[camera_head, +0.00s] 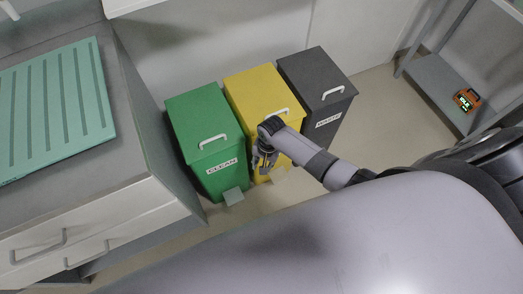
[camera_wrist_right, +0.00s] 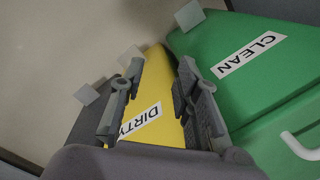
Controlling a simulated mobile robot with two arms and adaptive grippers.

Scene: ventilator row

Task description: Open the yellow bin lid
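The yellow bin (camera_head: 252,92) stands between a green and a dark grey bin, and its lid is shut. A white handle (camera_head: 274,114) sits near the lid's front edge, partly behind my right wrist. My right gripper (camera_head: 264,161) hangs at the bin's front, below the lid edge, pointing down. In the right wrist view the right gripper (camera_wrist_right: 162,65) is open, with the yellow front (camera_wrist_right: 152,75) and part of its DIRTY label (camera_wrist_right: 140,119) between and beyond the fingers. A pale pedal (camera_head: 279,175) juts out at the bin's foot. My left gripper is not in view.
The green CLEAN bin (camera_head: 203,117) and dark grey WASTE bin (camera_head: 312,72) stand close on either side, both shut. A grey cabinet (camera_head: 140,150) is at left with a teal ribbed mat (camera_head: 55,105). A shelf (camera_head: 438,92) at right holds an orange device (camera_head: 467,100).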

